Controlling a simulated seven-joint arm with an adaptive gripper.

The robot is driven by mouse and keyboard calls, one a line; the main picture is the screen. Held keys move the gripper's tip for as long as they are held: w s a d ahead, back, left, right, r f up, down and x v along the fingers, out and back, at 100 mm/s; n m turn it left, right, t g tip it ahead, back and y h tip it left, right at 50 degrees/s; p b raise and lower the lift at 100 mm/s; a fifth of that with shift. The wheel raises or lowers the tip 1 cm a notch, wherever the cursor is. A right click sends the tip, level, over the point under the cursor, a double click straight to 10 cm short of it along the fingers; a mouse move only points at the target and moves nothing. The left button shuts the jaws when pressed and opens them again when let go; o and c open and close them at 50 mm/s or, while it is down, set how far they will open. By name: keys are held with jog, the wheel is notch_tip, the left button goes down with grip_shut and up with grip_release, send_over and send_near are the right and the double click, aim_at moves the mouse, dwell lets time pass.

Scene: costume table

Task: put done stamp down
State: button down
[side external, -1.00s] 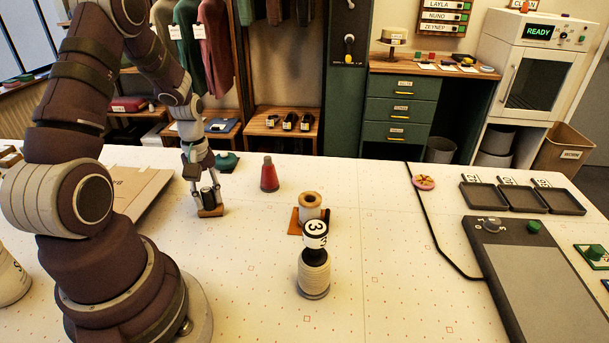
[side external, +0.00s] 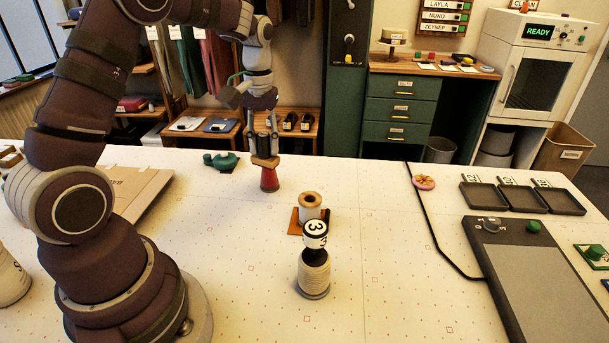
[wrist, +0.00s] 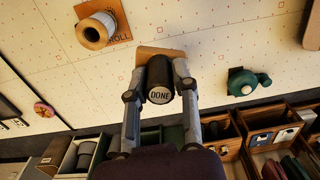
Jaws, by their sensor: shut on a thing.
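The done stamp has a wooden base (side external: 264,162) and a black handle, whose round end reads DONE in the wrist view (wrist: 160,95). My gripper (side external: 263,148) is shut on the stamp's handle and holds it above the table's far side.
A green object (side external: 221,161) sits left of the cone. Black trays (side external: 522,198) and a dark panel (side external: 535,285) lie right.

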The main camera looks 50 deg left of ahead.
jog(key=w+d+m, duration=0.3)
jog(key=d+m, duration=0.4)
jog(key=d, duration=0.5)
jog(key=w+d+m, duration=0.4)
jog(key=d+m, duration=0.3)
jog(key=d, duration=0.6)
jog(key=f, duration=1)
jog(key=shift+s+d, duration=0.15)
jog(key=shift+s, duration=0.05)
jog(key=shift+f, duration=0.25)
jog(key=c, duration=0.9)
grip_release()
jog(key=shift+f, duration=0.1)
